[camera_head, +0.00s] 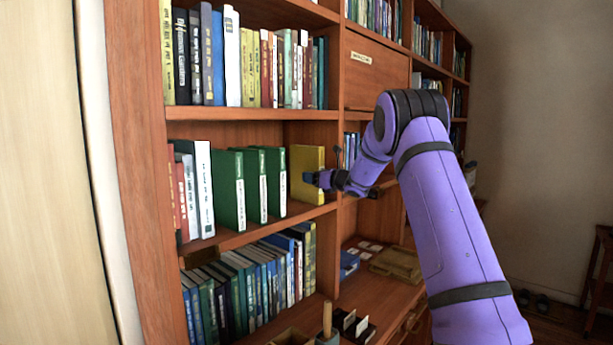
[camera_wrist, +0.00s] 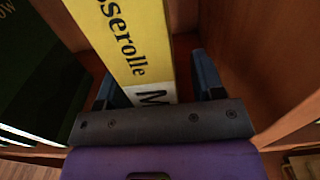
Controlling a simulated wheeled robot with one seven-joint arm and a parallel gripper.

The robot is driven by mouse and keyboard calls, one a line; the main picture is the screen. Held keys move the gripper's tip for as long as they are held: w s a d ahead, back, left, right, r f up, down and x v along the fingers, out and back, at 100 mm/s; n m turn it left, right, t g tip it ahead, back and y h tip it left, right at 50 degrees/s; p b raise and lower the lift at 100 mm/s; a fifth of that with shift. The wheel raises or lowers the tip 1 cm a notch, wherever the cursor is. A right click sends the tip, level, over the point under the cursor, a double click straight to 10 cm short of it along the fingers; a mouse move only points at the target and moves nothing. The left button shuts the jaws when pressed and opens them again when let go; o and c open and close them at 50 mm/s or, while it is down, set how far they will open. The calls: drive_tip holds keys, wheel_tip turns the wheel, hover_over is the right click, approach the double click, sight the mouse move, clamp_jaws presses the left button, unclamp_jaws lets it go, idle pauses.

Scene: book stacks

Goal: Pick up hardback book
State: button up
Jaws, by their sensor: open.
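A yellow hardback book (camera_head: 306,172) stands upright at the right end of the middle shelf in the head view. In the wrist view its yellow spine (camera_wrist: 130,42) shows dark lettering and a white patch low down. My gripper (camera_head: 312,178) is at the book's spine in the head view. In the wrist view my gripper (camera_wrist: 155,82) is open, with one blue finger on each side of the spine.
Several green binders (camera_head: 229,190) stand left of the yellow book, and a dark one (camera_wrist: 35,75) fills the left of the wrist view. A wooden divider (camera_wrist: 250,55) is close on the right. Books (camera_head: 250,285) fill the shelf below.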

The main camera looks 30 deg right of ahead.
drive_tip(key=shift+w+a, duration=0.15)
drive_tip(key=shift+w, duration=0.15)
drive_tip(key=shift+c, duration=0.4)
clamp_jaws()
drive_tip(key=shift+r, duration=0.1)
